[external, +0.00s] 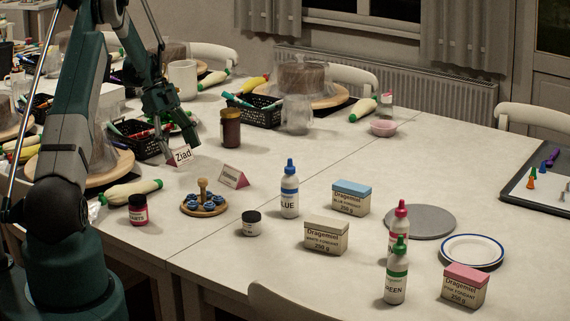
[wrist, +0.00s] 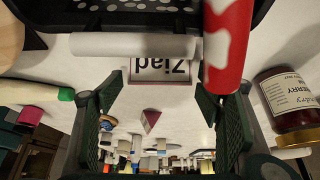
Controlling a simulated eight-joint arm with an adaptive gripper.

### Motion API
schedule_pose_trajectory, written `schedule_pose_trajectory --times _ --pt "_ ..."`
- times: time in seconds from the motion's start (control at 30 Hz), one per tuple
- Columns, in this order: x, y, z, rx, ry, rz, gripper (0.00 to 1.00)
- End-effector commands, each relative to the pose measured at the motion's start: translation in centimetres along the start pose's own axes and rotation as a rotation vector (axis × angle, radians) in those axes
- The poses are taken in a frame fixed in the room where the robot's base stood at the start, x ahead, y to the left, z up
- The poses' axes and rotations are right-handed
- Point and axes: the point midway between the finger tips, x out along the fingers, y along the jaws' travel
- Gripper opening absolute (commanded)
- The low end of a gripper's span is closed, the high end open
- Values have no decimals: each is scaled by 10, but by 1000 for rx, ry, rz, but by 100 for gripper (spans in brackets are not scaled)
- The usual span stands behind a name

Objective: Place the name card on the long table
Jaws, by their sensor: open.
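The name card (external: 182,155) is a small folded white card reading "Ziad", with a reddish side. It stands on the white long table (external: 300,240), at the left in the external view. My gripper (external: 174,140) is low, right at the card. In the wrist view the card (wrist: 160,69) appears upside down, just beyond and between the fingertips of my open gripper (wrist: 150,100). The fingers lie to either side with a visible gap; contact cannot be seen. A second, pinkish name card (external: 233,177) stands a little right of it.
A black basket (external: 134,138) is close behind the card, and a dark jar (external: 230,127) stands to its right. A round wooden stand (external: 204,206) with blue pieces is in front. Bottles and boxes stand farther right. Bare tabletop lies between the jar and the bottles.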

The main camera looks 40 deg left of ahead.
Motion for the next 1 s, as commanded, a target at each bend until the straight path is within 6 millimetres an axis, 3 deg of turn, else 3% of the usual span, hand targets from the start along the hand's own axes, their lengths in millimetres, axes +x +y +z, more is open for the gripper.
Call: schedule_pose_trajectory --times 0.7,1.0 --pt "-99 0 0 -1 0 0 66" --pt "-117 0 1 -1 0 0 66"
